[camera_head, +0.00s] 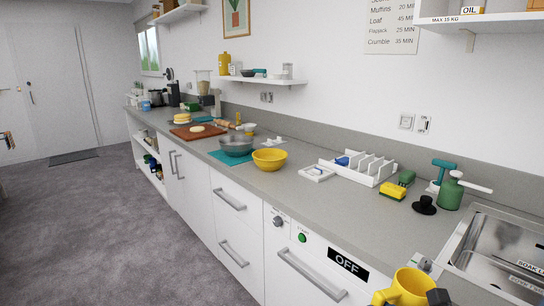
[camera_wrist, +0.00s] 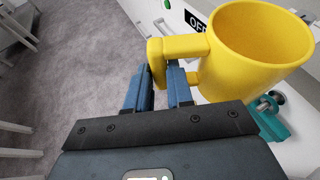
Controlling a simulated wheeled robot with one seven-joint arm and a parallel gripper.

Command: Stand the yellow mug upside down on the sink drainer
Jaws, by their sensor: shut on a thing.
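The yellow mug (camera_head: 408,289) is at the bottom edge of the head view, in front of the counter near the sink. Its open mouth faces up, and its lower part is cut off. In the wrist view the mug (camera_wrist: 243,72) fills the upper right, with its rim and hollow inside showing. My gripper (camera_wrist: 166,72) is shut on the mug's handle, with the blue fingers on either side of it. The metal sink (camera_head: 482,225) is at the right edge of the head view. Its ribbed drainer (camera_head: 478,272) is only partly in view.
A white rack (camera_head: 366,172) and yellow bowl (camera_head: 270,160) are farther left. The counter (camera_head: 340,210) in front of the rack is clear.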

